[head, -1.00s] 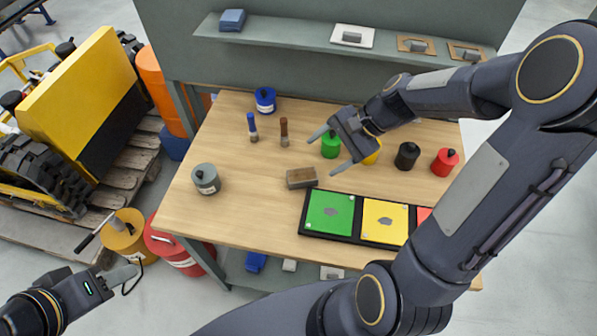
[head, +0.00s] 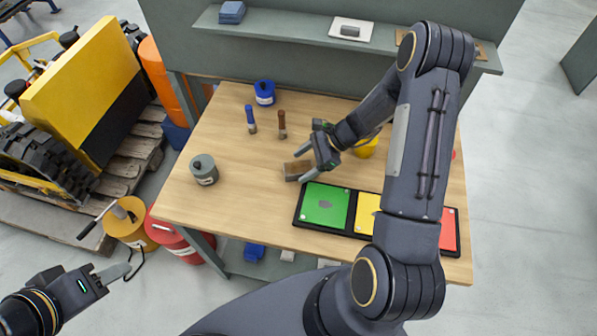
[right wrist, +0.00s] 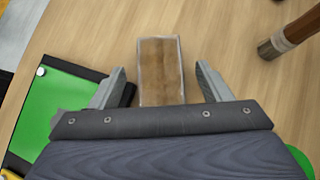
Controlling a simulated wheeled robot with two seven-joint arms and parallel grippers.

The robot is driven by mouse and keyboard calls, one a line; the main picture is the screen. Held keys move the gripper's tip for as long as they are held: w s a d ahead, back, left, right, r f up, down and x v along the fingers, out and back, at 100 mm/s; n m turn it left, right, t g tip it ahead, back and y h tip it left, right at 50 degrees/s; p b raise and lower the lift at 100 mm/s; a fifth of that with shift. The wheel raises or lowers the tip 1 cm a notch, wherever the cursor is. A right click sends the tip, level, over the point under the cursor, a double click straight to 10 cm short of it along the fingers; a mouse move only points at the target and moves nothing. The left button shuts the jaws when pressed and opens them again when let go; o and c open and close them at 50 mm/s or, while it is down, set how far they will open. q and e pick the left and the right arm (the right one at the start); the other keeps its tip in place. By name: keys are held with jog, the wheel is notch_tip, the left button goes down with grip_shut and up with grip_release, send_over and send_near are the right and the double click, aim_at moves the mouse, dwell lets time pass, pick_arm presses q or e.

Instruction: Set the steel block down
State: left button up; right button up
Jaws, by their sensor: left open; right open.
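The steel block (head: 291,171), a box with a brownish top and grey edges, lies on the wooden table just behind the green pad. In the right wrist view the block (right wrist: 160,72) lies between the two fingers, with a gap on each side. My right gripper (head: 301,166) is open at the block and does not grip it; its fingers partly hide the block in the head view. My left gripper (head: 120,272) is open and empty, off the table at the lower left.
The black tray with green (head: 325,206), yellow (head: 367,212) and red (head: 448,232) pads lies in front of the block. A grey canister (head: 203,169) stands left. The table between is clear.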

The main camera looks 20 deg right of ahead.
aim_at(292, 169)
jog(key=shift+b+x, duration=0.3)
jog(key=shift+x, duration=0.7)
jog(key=shift+w+a+f, duration=0.1)
jog(key=shift+a+f, duration=0.1)
grip_shut()
jog(key=shift+r, duration=0.15)
